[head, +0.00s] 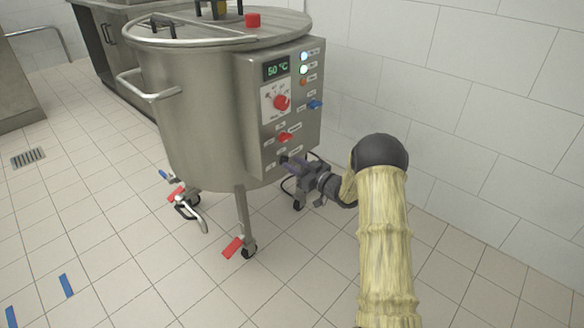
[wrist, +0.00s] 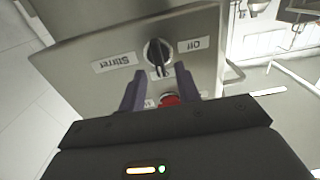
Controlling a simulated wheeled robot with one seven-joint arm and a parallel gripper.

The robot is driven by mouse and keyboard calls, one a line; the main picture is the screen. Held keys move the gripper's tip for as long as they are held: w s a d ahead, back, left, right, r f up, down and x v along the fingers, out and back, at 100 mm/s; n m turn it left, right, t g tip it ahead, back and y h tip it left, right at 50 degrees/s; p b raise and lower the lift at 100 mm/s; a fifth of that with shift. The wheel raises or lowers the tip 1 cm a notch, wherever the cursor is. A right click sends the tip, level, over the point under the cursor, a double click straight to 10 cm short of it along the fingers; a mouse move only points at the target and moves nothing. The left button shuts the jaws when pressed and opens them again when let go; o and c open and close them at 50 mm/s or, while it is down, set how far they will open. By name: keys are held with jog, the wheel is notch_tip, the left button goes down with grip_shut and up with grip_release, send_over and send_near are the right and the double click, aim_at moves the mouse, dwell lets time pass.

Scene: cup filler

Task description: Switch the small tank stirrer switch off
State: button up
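The small tank (head: 205,110) is a steel vessel on legs with a control panel (head: 259,105) on its right side. The stirrer switch (wrist: 158,53) is a black round knob with a raised grip, between the "Stirrer" and "Off" labels in the wrist view. Its grip runs nearly up and down in that picture. In the head view it is a dark spot low on the panel, partly hidden by my gripper (head: 291,165). In the wrist view my gripper (wrist: 158,82) is open and empty, its fingertips just short of the switch and to either side of it.
A red knob (wrist: 169,100) shows between my fingers. The panel also has a red lever switch (head: 286,137), a red dial (head: 282,102), a blue knob (head: 315,105) and a "50 °C" display (head: 276,68).

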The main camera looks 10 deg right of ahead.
jog(key=shift+w+a, duration=0.45)
jog(key=shift+w, duration=0.15)
grip_shut()
